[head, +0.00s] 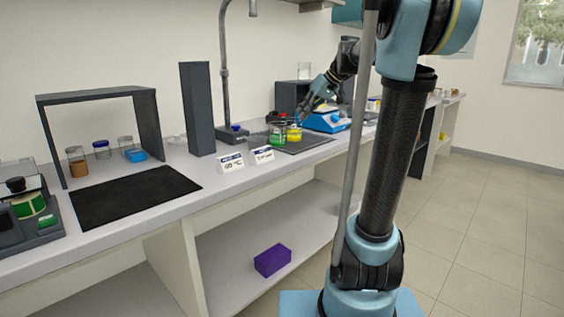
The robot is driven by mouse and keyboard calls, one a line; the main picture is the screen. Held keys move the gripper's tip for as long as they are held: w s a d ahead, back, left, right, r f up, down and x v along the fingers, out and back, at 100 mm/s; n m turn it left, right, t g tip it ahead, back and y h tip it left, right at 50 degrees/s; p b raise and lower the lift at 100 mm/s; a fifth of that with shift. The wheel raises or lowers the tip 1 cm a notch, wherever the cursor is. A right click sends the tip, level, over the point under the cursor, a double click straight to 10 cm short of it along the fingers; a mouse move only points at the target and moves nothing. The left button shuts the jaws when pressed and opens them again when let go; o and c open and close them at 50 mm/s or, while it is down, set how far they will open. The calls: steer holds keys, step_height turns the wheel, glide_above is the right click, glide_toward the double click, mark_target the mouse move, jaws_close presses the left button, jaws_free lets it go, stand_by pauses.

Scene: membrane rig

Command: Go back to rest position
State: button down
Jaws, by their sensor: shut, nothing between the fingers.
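My gripper (309,105) is at the middle of the head view, pointing down and to the left over the bench. It is shut and small in the picture, and nothing shows in it. Just below it, a jar with green contents (277,135) and a jar with yellow contents (294,131) stand on a dark mat (311,143). The gripper appears above and slightly right of the jars, apart from them. My arm reaches up from the lower right and out to the bench.
A blue device (327,121) stands right of the jars. A dark column (197,108), a stand with a grey pole (225,72) and two white signs (231,163) are to the left. A dark frame (97,96) is further left. A purple box (272,260) lies on the lower shelf. The floor at right is clear.

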steer(key=s+d+f+m+h, duration=0.2)
steer(key=s+d+f, duration=0.1)
steer(key=s+f, duration=0.7)
steer(key=s+d+f+m+g+h, duration=0.1)
steer(key=s+d+f, duration=0.3)
steer(key=s+f, duration=0.5)
steer(key=s+d+f+m+h, duration=0.3)
steer(key=s+f, duration=0.7)
steer(key=s, duration=0.5)
steer(key=shift+d+f+g+h, duration=0.25)
steer(key=shift+f+g+h, duration=0.05)
steer(key=shift+h, duration=0.2)
